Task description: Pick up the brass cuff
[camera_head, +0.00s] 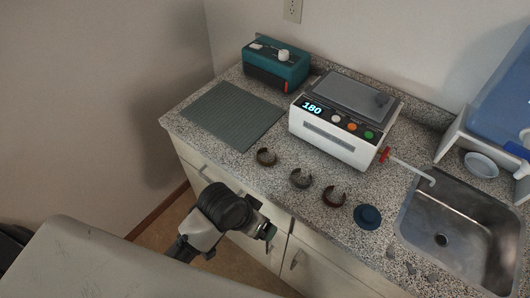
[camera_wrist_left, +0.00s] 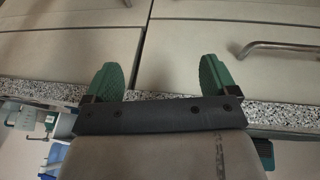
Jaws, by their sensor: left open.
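Three open C-shaped cuffs lie in a row on the speckled counter in the head view. The left one (camera_head: 266,157) is dull yellow-brown and looks most like the brass cuff. The middle cuff (camera_head: 300,178) is grey, and the right cuff (camera_head: 334,196) is dark reddish brown. My left gripper (camera_head: 268,232) is in front of the counter's front edge, below and apart from the cuffs in the picture. In the left wrist view its two green fingers (camera_wrist_left: 160,78) are spread and empty, facing cabinet fronts; no cuff shows there. My right gripper is not in view.
A white device (camera_head: 335,147) with a lit display stands behind the cuffs. A ribbed grey mat (camera_head: 232,115) and teal box (camera_head: 276,64) are at the left. A blue round object (camera_head: 367,216) lies right of the cuffs, before the sink (camera_head: 455,240). Cabinet handles (camera_wrist_left: 280,47) protrude.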

